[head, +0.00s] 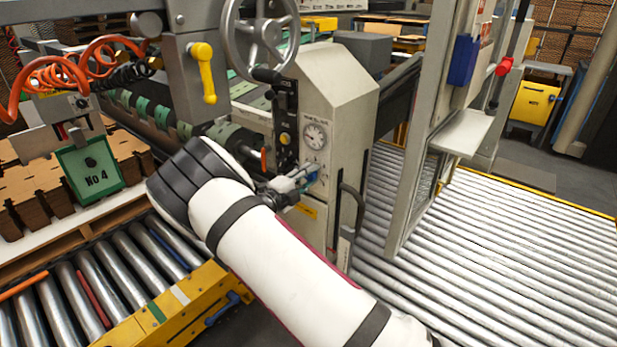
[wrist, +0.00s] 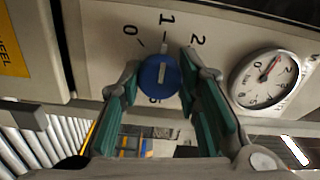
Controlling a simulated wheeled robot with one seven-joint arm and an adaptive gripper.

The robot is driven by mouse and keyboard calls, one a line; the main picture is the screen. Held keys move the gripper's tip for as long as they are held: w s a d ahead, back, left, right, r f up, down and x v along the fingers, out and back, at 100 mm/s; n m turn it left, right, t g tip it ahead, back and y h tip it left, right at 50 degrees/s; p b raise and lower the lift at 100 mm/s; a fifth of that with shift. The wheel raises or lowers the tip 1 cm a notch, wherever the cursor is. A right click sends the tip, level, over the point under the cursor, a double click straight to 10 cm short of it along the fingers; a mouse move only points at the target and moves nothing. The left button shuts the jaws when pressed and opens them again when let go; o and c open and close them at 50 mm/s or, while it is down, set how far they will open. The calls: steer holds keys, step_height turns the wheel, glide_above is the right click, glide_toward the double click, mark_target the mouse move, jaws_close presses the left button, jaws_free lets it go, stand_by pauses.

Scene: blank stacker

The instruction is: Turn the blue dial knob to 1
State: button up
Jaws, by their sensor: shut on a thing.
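The blue dial knob (wrist: 158,76) is on the pale machine panel, with the printed marks 0, 1 and 2 above it in the wrist view. The white line on the knob runs roughly up toward the 1 tick. My gripper (wrist: 160,92) has its green-padded fingers on either side of the knob and is shut on it. In the head view the knob (head: 312,175) shows as a small blue patch just beyond my gripper (head: 303,183), below the round gauge. My arm and the fingers hide part of the panel around it.
A round white gauge (wrist: 270,78) sits right of the knob in the wrist view. In the head view, a handwheel (head: 262,35) is above, a dark handle (head: 350,210) is on the panel's right, and roller conveyors (head: 480,260) lie to the right and lower left.

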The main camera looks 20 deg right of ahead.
steer(key=shift+w+a, duration=0.1)
steer(key=o, duration=1.1)
steer(key=shift+o, duration=0.2)
steer(key=v, duration=1.2)
